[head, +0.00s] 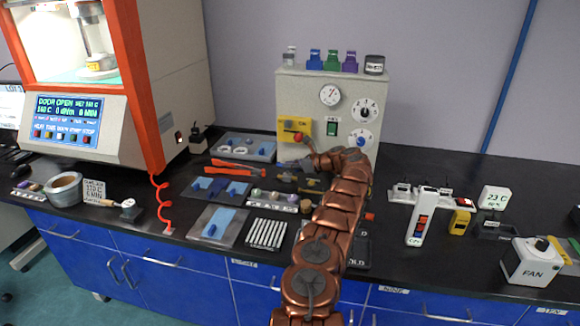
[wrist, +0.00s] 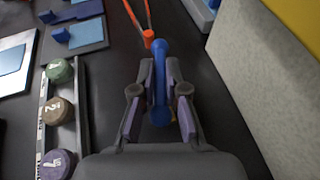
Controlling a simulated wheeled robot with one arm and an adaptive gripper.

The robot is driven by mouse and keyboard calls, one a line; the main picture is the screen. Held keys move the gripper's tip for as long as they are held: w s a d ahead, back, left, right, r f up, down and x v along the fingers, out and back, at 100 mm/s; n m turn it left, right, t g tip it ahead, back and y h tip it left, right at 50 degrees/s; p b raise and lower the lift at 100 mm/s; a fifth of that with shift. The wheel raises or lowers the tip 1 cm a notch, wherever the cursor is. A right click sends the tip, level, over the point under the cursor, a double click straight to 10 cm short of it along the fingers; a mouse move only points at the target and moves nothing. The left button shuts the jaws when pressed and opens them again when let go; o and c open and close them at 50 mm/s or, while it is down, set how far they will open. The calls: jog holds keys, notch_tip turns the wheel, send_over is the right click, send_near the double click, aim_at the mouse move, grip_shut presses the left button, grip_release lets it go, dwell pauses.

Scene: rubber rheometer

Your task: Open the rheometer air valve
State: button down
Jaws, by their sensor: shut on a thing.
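My gripper (wrist: 159,90) is shut on a blue bar (wrist: 160,53) with rounded ends in the wrist view. The bar runs lengthwise between the two finger pads. Whether it belongs to the air valve I cannot tell. In the head view my copper arm reaches to the front of a pale cabinet, and my gripper's fingers are too small there to make out.
Orange tongs (wrist: 148,38) lie just beyond the blue bar. Round samples in a rack (wrist: 60,110) are to the left in the wrist view. The cabinet wall (wrist: 240,85) is close on the right. A white FAN box (head: 530,262) stands at the bench's right.

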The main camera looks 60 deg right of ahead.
jog(key=shift+r, duration=0.1)
dwell(0.4)
jog(key=c, duration=1.2)
grip_release()
jog(key=shift+s, duration=0.1)
jog(key=v, duration=1.1)
jog(key=shift+s, duration=0.4)
jog(key=shift+r, duration=0.1)
